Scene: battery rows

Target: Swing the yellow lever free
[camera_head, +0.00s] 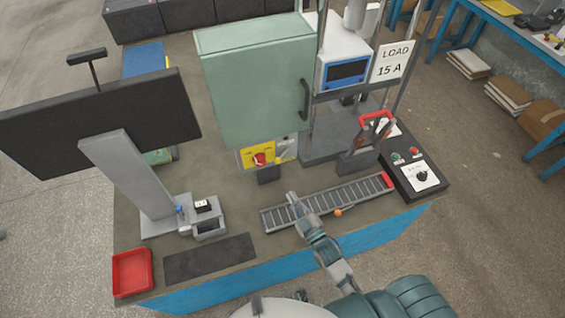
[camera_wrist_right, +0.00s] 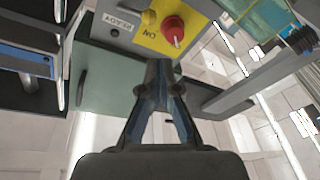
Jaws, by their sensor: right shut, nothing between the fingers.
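I cannot make out a yellow lever for certain. A yellow panel (camera_head: 252,157) with a red rotary knob (camera_head: 260,160) sits below the green cabinet. My left gripper is not in view.
The green cabinet (camera_head: 255,85) stands at the back. The roller conveyor (camera_head: 330,201) runs along the bench front. A red-handled frame (camera_head: 375,120) and a control box (camera_head: 405,170) are at the right. A monitor (camera_head: 100,120) and red tray (camera_head: 132,272) are at the left.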

